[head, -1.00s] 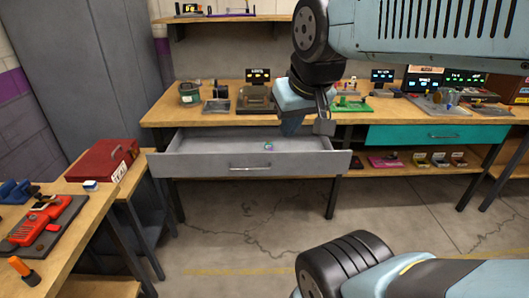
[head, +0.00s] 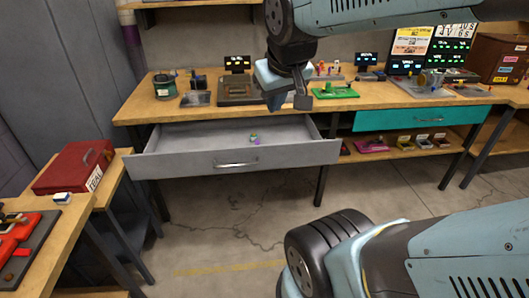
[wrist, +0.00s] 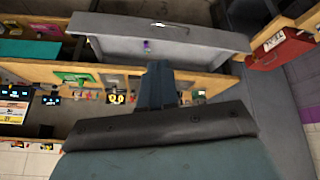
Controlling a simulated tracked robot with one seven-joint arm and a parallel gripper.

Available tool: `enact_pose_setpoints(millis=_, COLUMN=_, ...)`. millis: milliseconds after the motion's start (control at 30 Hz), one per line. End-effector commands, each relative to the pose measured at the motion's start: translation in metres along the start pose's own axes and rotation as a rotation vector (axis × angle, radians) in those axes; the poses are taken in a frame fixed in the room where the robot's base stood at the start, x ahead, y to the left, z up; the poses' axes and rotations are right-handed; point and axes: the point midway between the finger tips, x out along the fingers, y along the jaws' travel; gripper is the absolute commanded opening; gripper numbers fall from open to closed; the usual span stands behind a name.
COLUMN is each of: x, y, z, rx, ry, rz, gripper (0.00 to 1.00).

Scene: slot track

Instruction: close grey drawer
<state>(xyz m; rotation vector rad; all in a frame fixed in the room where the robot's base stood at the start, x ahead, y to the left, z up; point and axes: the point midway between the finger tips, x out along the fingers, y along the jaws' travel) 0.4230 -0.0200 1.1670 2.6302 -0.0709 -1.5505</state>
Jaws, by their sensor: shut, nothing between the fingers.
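The grey drawer (head: 180,164) stands pulled out from under the wooden workbench (head: 150,107) in the head view. Its handle (head: 236,162) is on the front panel, and a small purple and green item (head: 254,138) lies inside. My gripper (head: 303,102) is shut and empty. In the head view it appears above the bench's front edge, near the drawer's right rear, not visibly touching it. In the wrist view the gripper (wrist: 158,70) points toward the drawer (wrist: 185,46), which appears upside down with its front panel at the top.
A closed teal drawer (head: 400,120) is to the right. A red toolbox (head: 75,167) sits on a side table at the left, close to the drawer's left end. Several devices and trays cover the bench top. The floor before the drawer is clear.

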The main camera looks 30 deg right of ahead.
Motion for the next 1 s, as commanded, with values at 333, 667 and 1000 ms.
enact_pose_setpoints(millis=333, x=0.086, y=0.067, z=-0.055, rx=-0.23, ry=0.005, rz=0.182, gripper=0.0)
enact_pose_setpoints(millis=667, x=0.177, y=0.117, z=-0.079, rx=-0.501, ry=0.007, rz=0.223, gripper=0.0)
enact_pose_setpoints(millis=1000, x=0.278, y=0.143, z=-0.068, rx=-0.767, ry=0.043, rz=0.124, gripper=0.0)
